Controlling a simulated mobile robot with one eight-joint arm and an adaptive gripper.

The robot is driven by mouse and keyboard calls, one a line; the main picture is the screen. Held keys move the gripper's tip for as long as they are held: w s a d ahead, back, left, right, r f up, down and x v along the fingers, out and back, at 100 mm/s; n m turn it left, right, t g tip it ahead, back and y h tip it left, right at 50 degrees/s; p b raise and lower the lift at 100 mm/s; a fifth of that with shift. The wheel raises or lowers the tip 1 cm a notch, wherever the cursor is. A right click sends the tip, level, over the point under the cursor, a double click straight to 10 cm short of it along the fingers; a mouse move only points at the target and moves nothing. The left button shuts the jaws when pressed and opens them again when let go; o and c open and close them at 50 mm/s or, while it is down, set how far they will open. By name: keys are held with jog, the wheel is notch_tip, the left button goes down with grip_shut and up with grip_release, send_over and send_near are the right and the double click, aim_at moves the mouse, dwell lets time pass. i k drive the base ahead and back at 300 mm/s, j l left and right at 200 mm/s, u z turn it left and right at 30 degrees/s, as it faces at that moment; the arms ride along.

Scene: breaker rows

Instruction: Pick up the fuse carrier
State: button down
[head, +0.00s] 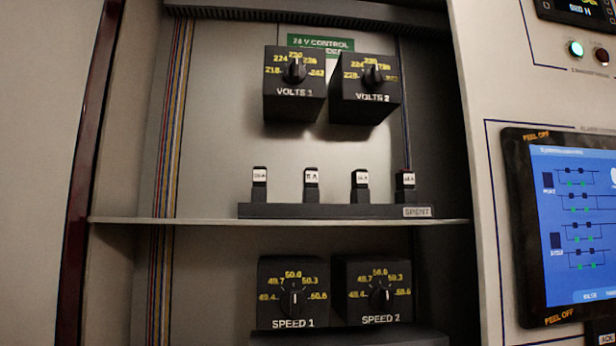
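Several small black fuse carriers with white labels stand upright in a row on a black rail (320,211) on the cabinet shelf. From left to right they are the first carrier (259,194), the second carrier (311,194), the third carrier (360,195) and the rightmost carrier (405,194). The rightmost one shows a hint of red at its top. Their small labels are too blurred to read surely. The rail bears a "SPENT" tag (417,212) at its right end. My gripper is not in view.
The VOLTS 1 box (294,105) and VOLTS 2 box (366,108) jut out above the carriers. The SPEED 1 box (292,310) and SPEED 2 box (373,308) sit below the shelf (180,220). A touchscreen panel (575,225) is at right. The shelf's left part is bare.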

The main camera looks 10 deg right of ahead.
aim_at(259, 191)
jog(key=l+u, duration=0.3)
jog(key=u, duration=0.2)
jog(key=l+u, duration=0.25)
jog(key=u, duration=0.25)
jog(key=k, duration=0.05)
